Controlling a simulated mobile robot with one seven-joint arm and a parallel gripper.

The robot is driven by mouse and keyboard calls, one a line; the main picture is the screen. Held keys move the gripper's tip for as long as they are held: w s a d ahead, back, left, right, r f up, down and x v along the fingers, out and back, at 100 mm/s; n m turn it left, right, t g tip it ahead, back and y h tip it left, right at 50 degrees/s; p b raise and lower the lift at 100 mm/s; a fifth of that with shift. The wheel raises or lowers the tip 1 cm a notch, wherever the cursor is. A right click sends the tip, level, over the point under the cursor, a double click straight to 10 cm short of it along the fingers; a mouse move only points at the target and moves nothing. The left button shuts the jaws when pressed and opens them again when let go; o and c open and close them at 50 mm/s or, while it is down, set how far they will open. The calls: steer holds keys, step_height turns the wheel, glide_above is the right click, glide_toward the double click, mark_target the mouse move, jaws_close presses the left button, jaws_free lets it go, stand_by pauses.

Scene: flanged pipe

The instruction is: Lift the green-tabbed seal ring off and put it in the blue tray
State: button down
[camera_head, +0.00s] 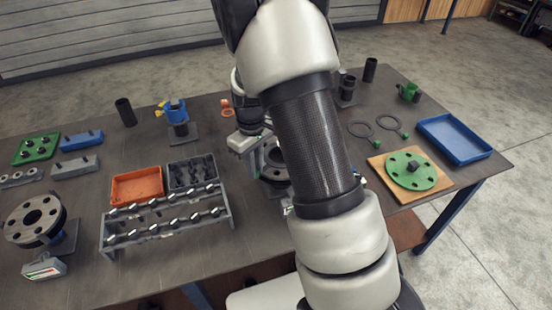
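My gripper (256,158) is low over the table beside a dark flanged pipe piece (275,173), left of my forearm. My forearm covers part of that flange, so I cannot tell whether a ring lies on it. The finger opening is too small to make out. Two thin dark rings lie flat on the table right of my arm: a left ring (351,129) and a right ring (379,121). A small green tab (405,137) shows by the right ring. The blue tray (456,155) is at the table's right end and looks empty.
A green disc (410,182) sits on a wooden board in front of the blue tray. A bolt rack (165,235), an orange bin (137,187) and another flange (35,213) stand left. A green valve (409,92) and dark cylinders stand at the back.

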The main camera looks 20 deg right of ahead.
step_height(320, 180, up, 10)
steer(key=shift+b, duration=0.3)
stand_by(0.4)
steer(key=shift+r, duration=0.1)
steer(key=shift+r+p, duration=1.5)
steer(key=shift+r, duration=0.95)
